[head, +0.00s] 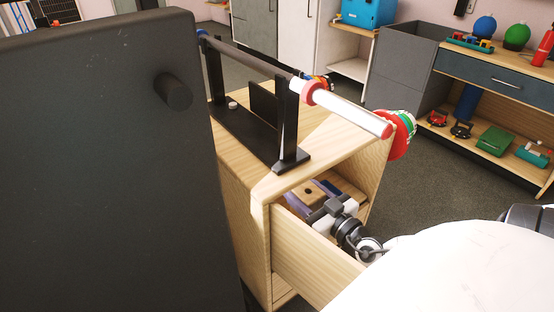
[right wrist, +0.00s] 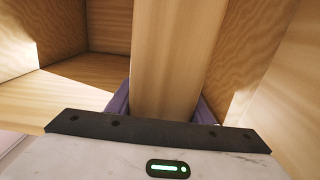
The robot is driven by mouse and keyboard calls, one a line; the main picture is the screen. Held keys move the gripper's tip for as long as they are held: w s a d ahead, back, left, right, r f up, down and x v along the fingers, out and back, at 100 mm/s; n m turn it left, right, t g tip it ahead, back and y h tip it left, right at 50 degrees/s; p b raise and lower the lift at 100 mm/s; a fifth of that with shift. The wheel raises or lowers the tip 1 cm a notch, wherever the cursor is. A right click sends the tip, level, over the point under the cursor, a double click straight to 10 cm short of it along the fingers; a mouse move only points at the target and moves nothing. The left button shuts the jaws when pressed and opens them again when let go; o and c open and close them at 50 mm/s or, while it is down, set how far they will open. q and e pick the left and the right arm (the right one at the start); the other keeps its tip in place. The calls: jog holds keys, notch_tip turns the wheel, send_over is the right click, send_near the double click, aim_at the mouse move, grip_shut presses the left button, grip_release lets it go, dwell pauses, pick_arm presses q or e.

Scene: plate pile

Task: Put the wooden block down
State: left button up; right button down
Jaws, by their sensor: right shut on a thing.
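In the right wrist view the block (right wrist: 165,60) stretches away from between the fingers of my right gripper (right wrist: 163,105), with wooden walls on both sides. Whether the block touches the drawer floor cannot be told. My left gripper is not in view.
A black stand with a bar (head: 345,108) and coloured discs (head: 401,134) rests on the wooden cabinet (head: 335,135) above the drawer. A large dark panel (head: 100,150) with a knob fills the left. Shelves with tools (head: 495,140) stand at the back right, beyond open floor.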

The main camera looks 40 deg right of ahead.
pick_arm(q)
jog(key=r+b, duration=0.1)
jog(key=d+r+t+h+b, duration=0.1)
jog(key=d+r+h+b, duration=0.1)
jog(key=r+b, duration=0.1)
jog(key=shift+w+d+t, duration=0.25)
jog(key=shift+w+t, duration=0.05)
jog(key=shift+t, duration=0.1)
pick_arm(e)
jog(key=w+d+f, duration=0.1)
jog(key=w+f, duration=0.5)
jog(key=w, duration=0.5)
jog(key=shift+w+d+f, duration=0.15)
jog(key=shift+f, duration=0.1)
jog(key=c, duration=1.1)
grip_release()
jog(key=shift+f, duration=0.15)
jog(key=shift+o, duration=1)
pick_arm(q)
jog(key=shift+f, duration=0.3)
